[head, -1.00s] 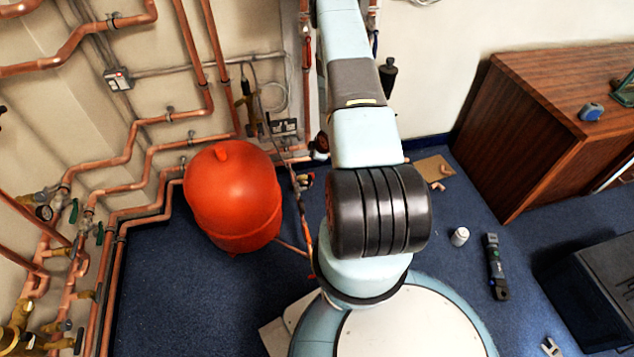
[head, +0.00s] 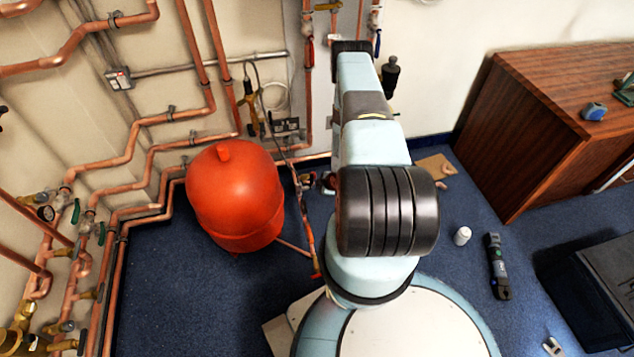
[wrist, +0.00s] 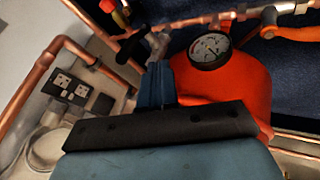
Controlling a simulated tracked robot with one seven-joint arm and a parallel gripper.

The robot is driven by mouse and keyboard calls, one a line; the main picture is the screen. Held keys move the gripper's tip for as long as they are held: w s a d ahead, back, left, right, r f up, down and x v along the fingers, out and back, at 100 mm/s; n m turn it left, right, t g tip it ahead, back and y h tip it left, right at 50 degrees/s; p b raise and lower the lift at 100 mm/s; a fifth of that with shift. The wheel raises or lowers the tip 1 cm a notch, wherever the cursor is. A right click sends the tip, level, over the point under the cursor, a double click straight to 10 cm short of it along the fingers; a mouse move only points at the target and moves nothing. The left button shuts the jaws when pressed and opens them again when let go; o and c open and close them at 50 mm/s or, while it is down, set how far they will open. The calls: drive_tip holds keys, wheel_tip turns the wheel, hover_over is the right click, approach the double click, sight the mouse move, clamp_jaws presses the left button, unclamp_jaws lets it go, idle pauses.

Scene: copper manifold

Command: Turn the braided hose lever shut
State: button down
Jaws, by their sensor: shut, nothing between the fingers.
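My gripper (wrist: 158,75) is shut and empty in the wrist view, its blue fingers pointing up the picture. Their tips are close to a grey fitting (wrist: 158,44) and a dark bar (wrist: 130,47) by a copper pipe; I cannot tell whether they touch. An orange lever (wrist: 297,33) lies at the upper right of that view, apart from the fingers. In the head view, a thin hose (head: 297,185) runs down beside the red vessel. Which lever belongs to the braided hose is not clear. My arm hides the gripper in the head view.
The red vessel (head: 235,200) stands left of my arm; its gauge (wrist: 210,51) shows in the wrist view. Copper pipes (head: 150,122) line the left wall. A wooden cabinet (head: 535,140) stands right. A white bottle (head: 462,236) and a black tool (head: 497,267) lie around on the blue floor.

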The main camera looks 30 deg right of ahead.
sight(312, 181)
drive_tip(key=w+d+f, duration=0.1)
drive_tip(key=w+f, duration=0.3)
drive_tip(key=w, duration=0.2)
drive_tip(key=shift+w+f, duration=0.25)
drive_tip(key=shift+f, duration=0.05)
